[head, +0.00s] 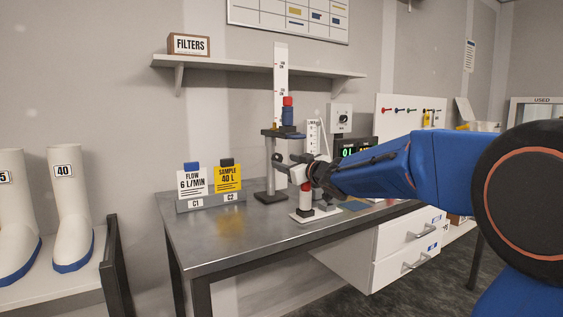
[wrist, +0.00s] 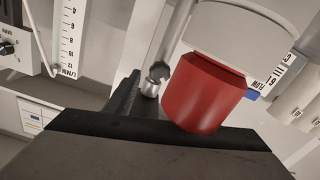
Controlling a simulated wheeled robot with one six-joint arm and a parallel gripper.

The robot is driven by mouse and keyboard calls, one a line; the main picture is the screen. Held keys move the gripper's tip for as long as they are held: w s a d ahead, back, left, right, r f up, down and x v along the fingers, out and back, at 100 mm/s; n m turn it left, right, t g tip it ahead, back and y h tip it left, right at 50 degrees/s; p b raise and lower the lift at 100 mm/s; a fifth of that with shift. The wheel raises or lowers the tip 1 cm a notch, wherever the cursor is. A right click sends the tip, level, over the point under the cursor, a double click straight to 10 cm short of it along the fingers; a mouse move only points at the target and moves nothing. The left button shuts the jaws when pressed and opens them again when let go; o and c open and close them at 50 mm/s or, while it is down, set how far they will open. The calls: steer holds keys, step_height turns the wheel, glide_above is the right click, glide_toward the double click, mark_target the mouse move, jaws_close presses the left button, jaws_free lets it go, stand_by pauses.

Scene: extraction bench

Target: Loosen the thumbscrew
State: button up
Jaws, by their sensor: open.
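A dark round knob (head: 279,158), which looks like the thumbscrew, sits on the side of the upright post (head: 270,178) of a metal stand. In the wrist view a dark-ended knob with a bright metal shank (wrist: 154,77) shows near the centre, apparently the same part. My gripper (head: 298,174) is to the right of the knob, low over the bench. It is open, with its dark finger surfaces in the wrist view; nothing is visibly held. I cannot tell whether a finger touches the knob.
A red-capped white cylinder (head: 307,198) stands right below my gripper; its red cap (wrist: 207,95) looms close in the wrist view. A card holder (head: 210,202) is left on the steel bench (head: 220,240). A flow gauge (head: 313,137) is behind. The bench's front left is clear.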

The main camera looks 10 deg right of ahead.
mark_target(279, 159)
steer(key=shift+x, duration=1.85)
steer(key=c, duration=1.1)
steer(key=shift+o, duration=0.2)
steer(key=shift+n, duration=0.8)
steer(key=o, duration=1.1)
steer(key=shift+c, duration=0.2)
steer(key=shift+s, duration=0.1)
